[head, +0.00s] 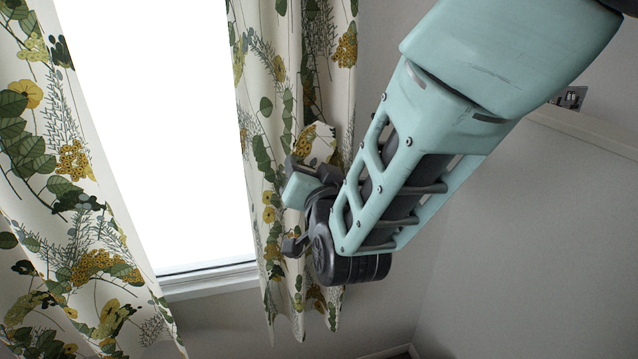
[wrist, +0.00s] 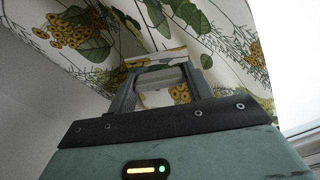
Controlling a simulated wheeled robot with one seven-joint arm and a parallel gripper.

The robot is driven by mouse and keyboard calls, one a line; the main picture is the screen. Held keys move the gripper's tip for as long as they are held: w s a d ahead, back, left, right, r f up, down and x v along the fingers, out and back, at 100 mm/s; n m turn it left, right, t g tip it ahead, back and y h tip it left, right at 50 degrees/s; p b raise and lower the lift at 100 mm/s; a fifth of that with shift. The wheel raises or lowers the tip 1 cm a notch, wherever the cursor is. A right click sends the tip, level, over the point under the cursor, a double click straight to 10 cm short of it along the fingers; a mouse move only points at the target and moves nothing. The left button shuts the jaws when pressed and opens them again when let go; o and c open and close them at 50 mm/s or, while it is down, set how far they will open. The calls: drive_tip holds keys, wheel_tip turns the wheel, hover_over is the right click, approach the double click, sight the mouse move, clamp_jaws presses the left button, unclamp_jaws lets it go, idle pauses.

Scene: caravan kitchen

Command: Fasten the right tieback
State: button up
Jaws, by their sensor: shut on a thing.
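The right curtain (head: 265,110), pale with a green and yellow plant print, hangs at the window's right edge and is gathered narrow. My gripper (head: 302,182) is at its middle height, on the room side. In the wrist view, my gripper's fingers (wrist: 160,80) are shut on a strip of the same printed fabric, the right tieback (wrist: 157,58). In the head view, a flap of this fabric (head: 320,140) stands out beside the gripper. The curtain also fills the top of the wrist view (wrist: 205,38). The tieback's far end and its fastening point are hidden.
The left curtain (head: 75,190) hangs at the window's other side. The bright window (head: 160,120) and its sill (head: 210,283) lie between them. A grey wall (head: 390,110) is right of the curtain, with a wall switch (head: 570,98) and a ledge (head: 580,125) farther right.

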drive_tip(key=m+b, duration=0.1)
drive_tip(key=a+m+b, duration=0.1)
drive_tip(key=m+b, duration=0.1)
drive_tip(key=shift+s+a+r, duration=0.2)
drive_tip(key=shift+a+r, duration=0.05)
drive_tip(key=shift+r, duration=0.05)
wheel_tip(320, 180, up, 6)
drive_tip(key=a+m+b, duration=0.2)
drive_tip(key=m+b, duration=0.7)
drive_tip(key=b, duration=0.1)
drive_tip(key=shift+s+a+m, duration=0.25)
drive_tip(key=shift+s+m, duration=0.05)
drive_tip(key=shift+s, duration=0.05)
drive_tip(key=shift+r, duration=0.15)
drive_tip(key=o, duration=1.3)
drive_tip(key=shift+s, duration=0.1)
